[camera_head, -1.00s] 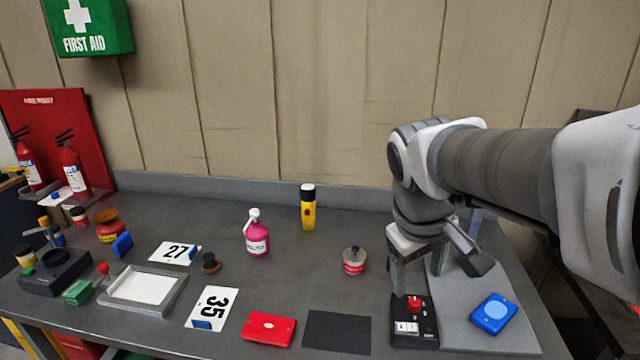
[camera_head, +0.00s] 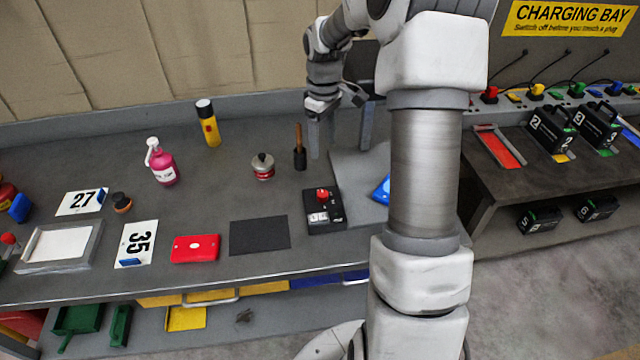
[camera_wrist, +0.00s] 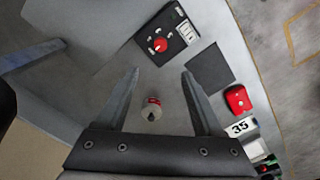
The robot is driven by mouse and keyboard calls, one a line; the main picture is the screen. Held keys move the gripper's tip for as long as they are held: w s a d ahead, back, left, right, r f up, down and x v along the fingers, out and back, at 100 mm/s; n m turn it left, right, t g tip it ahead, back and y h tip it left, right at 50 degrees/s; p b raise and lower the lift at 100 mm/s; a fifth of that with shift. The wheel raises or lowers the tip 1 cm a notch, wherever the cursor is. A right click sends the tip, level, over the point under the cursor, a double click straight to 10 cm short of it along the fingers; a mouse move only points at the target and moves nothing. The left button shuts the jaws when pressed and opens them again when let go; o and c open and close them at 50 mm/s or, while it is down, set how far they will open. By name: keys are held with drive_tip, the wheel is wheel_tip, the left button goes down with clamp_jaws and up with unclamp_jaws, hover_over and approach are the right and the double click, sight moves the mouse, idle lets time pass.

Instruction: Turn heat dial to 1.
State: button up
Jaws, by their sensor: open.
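The heat dial (camera_head: 323,194) is a small red knob on a black control box (camera_head: 325,219) near the front of the grey bench. The box also carries a white label or switch panel. In the wrist view the red dial (camera_wrist: 159,45) sits on the black box (camera_wrist: 181,22), beyond my fingertips. A pale pointer mark seems to show on it, but its setting is too small to read. My gripper (camera_head: 341,150) is open and empty, behind the box towards the wall. In the wrist view my gripper (camera_wrist: 160,73) has both fingers spread, touching neither box nor dial.
A red-and-silver pot (camera_head: 263,168) and a wooden-handled tool (camera_head: 299,158) stand near my gripper. A black mat (camera_head: 259,235) and a red case (camera_head: 195,248) lie left of the box. A grey board (camera_head: 352,170) and blue object (camera_head: 381,190) lie right, partly behind my arm.

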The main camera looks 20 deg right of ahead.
sight(323, 193)
wheel_tip(323, 193, down, 17)
drive_tip(key=shift+p, duration=0.55)
drive_tip(key=shift+c, duration=0.2)
clamp_jaws()
